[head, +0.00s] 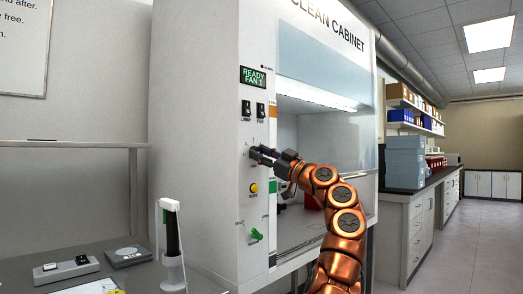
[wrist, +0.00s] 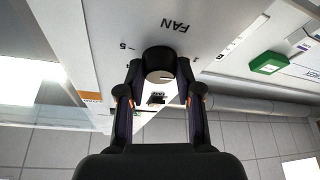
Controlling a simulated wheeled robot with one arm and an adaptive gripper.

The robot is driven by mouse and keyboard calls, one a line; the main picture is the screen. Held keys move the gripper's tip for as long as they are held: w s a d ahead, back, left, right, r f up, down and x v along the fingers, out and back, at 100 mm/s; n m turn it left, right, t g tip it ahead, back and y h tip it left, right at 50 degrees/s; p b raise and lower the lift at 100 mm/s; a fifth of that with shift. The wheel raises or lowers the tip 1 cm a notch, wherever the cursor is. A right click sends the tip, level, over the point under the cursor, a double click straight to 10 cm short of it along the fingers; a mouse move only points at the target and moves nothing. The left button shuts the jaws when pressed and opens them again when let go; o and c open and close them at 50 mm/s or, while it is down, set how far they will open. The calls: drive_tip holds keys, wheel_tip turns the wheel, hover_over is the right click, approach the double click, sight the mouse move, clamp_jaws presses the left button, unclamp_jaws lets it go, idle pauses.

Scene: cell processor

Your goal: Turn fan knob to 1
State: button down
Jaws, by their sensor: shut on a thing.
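The fan knob (wrist: 158,58) is a dark round knob on the white cabinet panel, seen upside down in the wrist view below the word FAN. Small scale marks stand around it. My gripper (wrist: 160,78) has its two fingers on either side of the knob and is shut on it. In the head view my gripper (head: 264,153) reaches the panel's front from the right and hides most of the knob. The green display (head: 253,77) above reads READY, FAN 1.
The cabinet opening (head: 310,130) is to the right. A side bench with a tube holder (head: 173,273) stands at left.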

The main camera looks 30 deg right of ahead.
drive_tip(key=shift+n, duration=0.5)
drive_tip(key=c, duration=0.8)
unclamp_jaws()
drive_tip(key=shift+o, duration=0.2)
drive_tip(key=v, duration=1.2)
drive_tip(key=shift+d, duration=0.15)
